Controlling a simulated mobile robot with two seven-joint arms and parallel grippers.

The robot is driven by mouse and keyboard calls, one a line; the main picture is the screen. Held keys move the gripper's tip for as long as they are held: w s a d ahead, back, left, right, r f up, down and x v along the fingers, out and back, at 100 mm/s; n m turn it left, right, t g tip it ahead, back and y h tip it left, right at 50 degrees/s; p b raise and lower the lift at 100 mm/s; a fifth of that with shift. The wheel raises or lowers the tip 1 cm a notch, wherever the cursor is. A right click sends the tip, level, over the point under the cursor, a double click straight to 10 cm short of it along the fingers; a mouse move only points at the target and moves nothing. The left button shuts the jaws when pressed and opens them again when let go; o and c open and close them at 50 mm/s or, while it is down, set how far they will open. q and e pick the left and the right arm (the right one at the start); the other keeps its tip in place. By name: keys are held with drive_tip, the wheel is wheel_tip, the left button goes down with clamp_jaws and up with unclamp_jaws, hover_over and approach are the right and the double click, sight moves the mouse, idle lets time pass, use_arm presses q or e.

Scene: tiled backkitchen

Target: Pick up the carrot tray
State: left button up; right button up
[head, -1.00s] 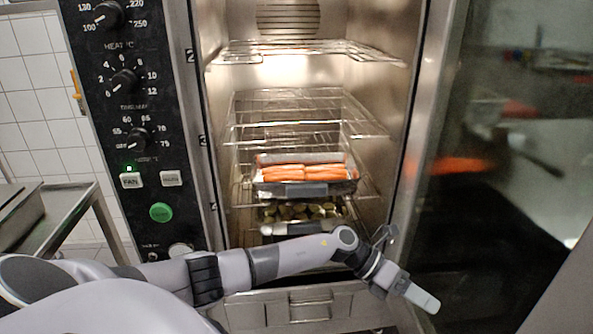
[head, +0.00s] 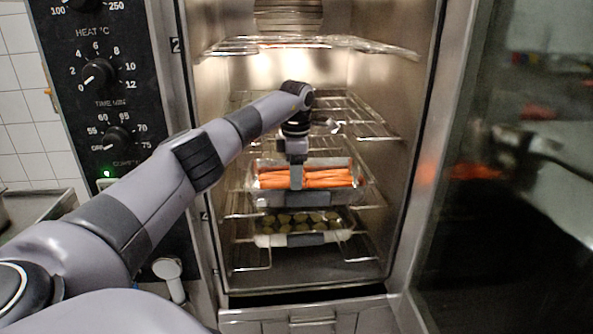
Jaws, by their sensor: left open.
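The carrot tray (head: 335,194) is a shallow metal tray full of orange carrots, resting on a wire rack inside the open oven. My left gripper (head: 296,182) points down in front of the tray, its finger overlapping the front part of the carrots in the head view. The left jaws are open. I cannot tell whether the finger touches the tray rim. My right gripper is not in view.
A second tray (head: 262,240) with green round slices sits on the rack below. Empty wire racks (head: 365,118) are above. The oven's control panel (head: 100,110) stands at the left, and its dark glass door (head: 500,230) is open at the right.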

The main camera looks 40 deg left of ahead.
sight(296, 192)
use_arm(q)
drive_tip(key=shift+d+f, duration=0.1)
drive_tip(key=shift+w+f+b, duration=0.15)
drive_tip(key=shift+f+b, duration=0.3)
drive_tip(key=shift+f, duration=3.05)
drive_tip(key=shift+a, duration=0.2)
clamp_jaws()
